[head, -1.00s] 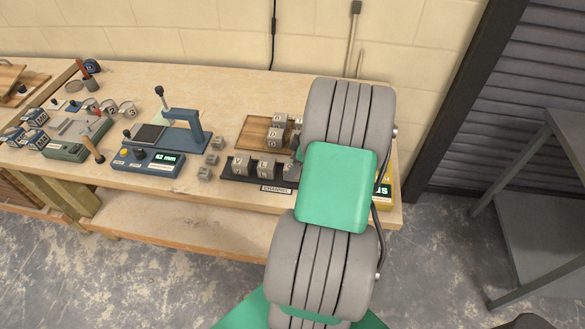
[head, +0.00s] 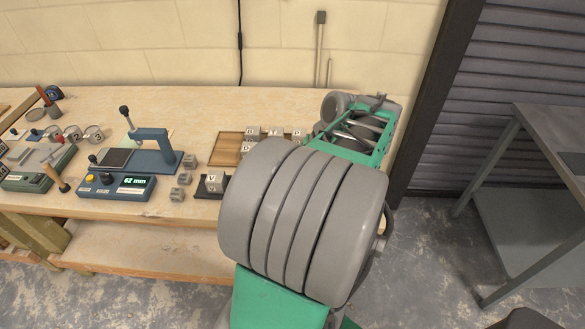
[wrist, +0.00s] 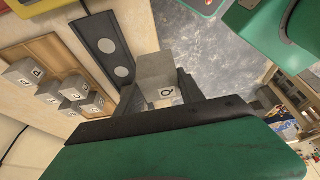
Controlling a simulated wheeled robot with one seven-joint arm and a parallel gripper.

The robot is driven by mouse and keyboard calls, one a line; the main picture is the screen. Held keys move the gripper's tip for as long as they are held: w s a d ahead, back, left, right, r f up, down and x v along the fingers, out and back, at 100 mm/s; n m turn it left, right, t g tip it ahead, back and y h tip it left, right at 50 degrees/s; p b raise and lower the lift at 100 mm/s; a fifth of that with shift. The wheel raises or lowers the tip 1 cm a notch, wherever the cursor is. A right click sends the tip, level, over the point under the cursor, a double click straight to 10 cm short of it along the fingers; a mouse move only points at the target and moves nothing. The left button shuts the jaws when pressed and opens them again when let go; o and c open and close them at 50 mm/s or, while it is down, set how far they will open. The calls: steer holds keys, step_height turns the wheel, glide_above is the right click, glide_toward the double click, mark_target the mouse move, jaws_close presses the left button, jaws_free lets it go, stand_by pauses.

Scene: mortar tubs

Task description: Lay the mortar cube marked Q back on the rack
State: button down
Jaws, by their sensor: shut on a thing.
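The pale grey cube marked Q (wrist: 154,68) is held between the dark fingers of my gripper (wrist: 158,82) in the wrist view. Its letter face is turned towards the camera. The dark rack (wrist: 98,28) lies beyond and to the left of the cube in that view, with two round pale spots showing bare. I cannot tell the gap between cube and rack. In the head view the rack's left end (head: 203,192) shows with one cube (head: 213,182) on it; my arm hides the rest of the rack, and my gripper and the Q cube are not visible there.
A wooden board (head: 228,150) bears several lettered cubes; it also shows left in the wrist view (wrist: 32,52). A blue press (head: 150,150) and several small loose cubes (head: 178,193) stand left of the rack. A yellow object (wrist: 62,8) borders the rack's far end in the wrist view.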

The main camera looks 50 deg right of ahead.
steer(key=w+d+r, duration=0.3)
steer(key=w+d, duration=0.2)
steer(key=d, duration=0.5)
steer(key=w+d+f+p, duration=0.1)
steer(key=w+d+f, duration=0.3)
steer(key=w+d+f+p, duration=0.2)
steer(key=w+d+f, duration=0.3)
steer(key=shift+w, duration=0.25)
steer(key=shift+w+d+f, duration=0.15)
steer(key=shift+f, duration=0.25)
step_height(320, 180, down, 2)
steer(key=shift+f+p, duration=0.25)
steer(key=shift+p, duration=0.4)
steer(key=shift+f, duration=0.55)
steer(key=c, duration=0.7)
jaws_free()
